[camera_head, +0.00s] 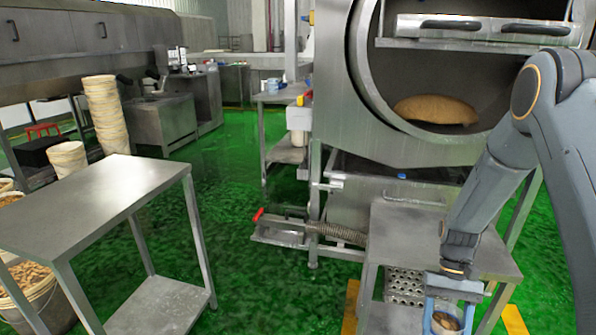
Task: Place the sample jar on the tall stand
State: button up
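My gripper (447,318) points down at the bottom right, in front of the small steel stand (400,235). A small round jar with brown contents (445,322) shows between its two fingers. The jar's lower part is cut off by the picture's bottom edge. I cannot tell whether the fingers press on the jar or only stand around it, nor what is under it. Another steel stand (105,195), with a bare flat top and a lower shelf, is at the left. Its top is empty, and it stands well apart from my gripper.
A large rotary drum (355,90) stands behind the right stand, with a spring-wrapped chute (335,232) at its front. Stacked buckets (103,110) and a filled bucket (35,295) are beside the left stand. Green floor (250,285) between the stands is clear.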

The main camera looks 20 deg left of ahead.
aim_at(113, 179)
jog(key=u, duration=0.35)
jog(key=k, duration=0.4)
jog(key=u, duration=1.4)
jog(key=i, duration=1.95)
jog(key=z, duration=0.75)
